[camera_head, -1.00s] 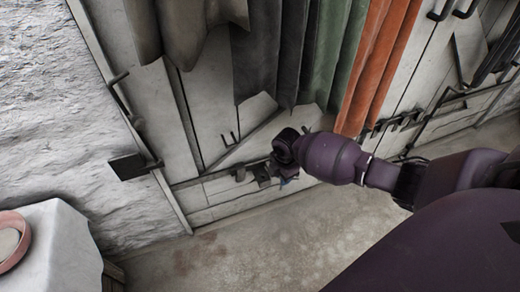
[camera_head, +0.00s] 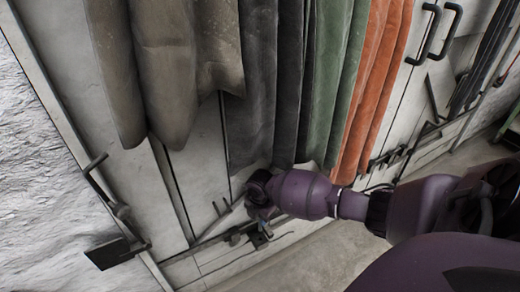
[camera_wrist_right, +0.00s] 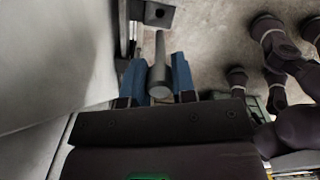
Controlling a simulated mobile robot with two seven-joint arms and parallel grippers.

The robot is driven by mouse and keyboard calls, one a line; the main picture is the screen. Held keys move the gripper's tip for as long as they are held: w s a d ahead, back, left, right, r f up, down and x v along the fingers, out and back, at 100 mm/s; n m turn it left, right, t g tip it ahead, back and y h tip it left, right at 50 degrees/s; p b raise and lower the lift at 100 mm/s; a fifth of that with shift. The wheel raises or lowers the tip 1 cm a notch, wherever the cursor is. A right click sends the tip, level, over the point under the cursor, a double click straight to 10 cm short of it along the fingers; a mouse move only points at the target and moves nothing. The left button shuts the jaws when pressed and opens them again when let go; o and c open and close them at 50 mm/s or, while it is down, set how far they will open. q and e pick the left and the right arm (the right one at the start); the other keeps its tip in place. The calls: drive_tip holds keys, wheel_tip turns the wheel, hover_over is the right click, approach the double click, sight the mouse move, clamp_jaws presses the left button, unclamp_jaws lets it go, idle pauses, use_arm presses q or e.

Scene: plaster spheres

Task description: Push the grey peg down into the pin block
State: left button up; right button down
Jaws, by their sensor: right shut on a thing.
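The grey peg (camera_wrist_right: 159,76) lies between the two blue fingers of my right gripper (camera_wrist_right: 158,62) in the right wrist view. That gripper is shut on the peg, and the peg's narrower end points away from the wrist. A dark block with a round hole (camera_wrist_right: 159,14), which looks like the pin block, sits beyond the peg's tip with a visible gap in the picture. In the head view my right gripper (camera_head: 264,224) is small and partly hidden by its own wrist, close to the dark hardware low on the door. My left gripper is in neither view.
A pale plank door (camera_head: 190,185) carries hanging grey, green and orange cloths (camera_head: 375,90) just above my right arm. A dark latch (camera_head: 117,252) juts out at the lower left. Bare floor (camera_head: 340,262) lies below the arm.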

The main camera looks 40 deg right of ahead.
drive_tip(key=shift+f+b, duration=0.35)
drive_tip(key=shift+f, duration=0.3)
drive_tip(key=shift+f+b, duration=0.3)
drive_tip(key=shift+f, duration=0.35)
drive_tip(key=shift+f+b, duration=0.3)
drive_tip(key=shift+f, duration=0.75)
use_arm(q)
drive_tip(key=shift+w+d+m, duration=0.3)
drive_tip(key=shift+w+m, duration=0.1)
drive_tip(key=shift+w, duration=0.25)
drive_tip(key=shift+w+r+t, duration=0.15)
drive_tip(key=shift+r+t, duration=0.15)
use_arm(e)
drive_tip(key=shift+w, duration=0.1)
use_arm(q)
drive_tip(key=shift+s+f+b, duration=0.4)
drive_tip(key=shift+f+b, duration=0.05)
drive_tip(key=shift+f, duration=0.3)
use_arm(e)
drive_tip(key=shift+f, duration=0.95)
use_arm(q)
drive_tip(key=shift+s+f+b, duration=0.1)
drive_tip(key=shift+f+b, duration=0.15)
drive_tip(key=shift+b, duration=0.25)
use_arm(e)
drive_tip(key=shift+f, duration=1.1)
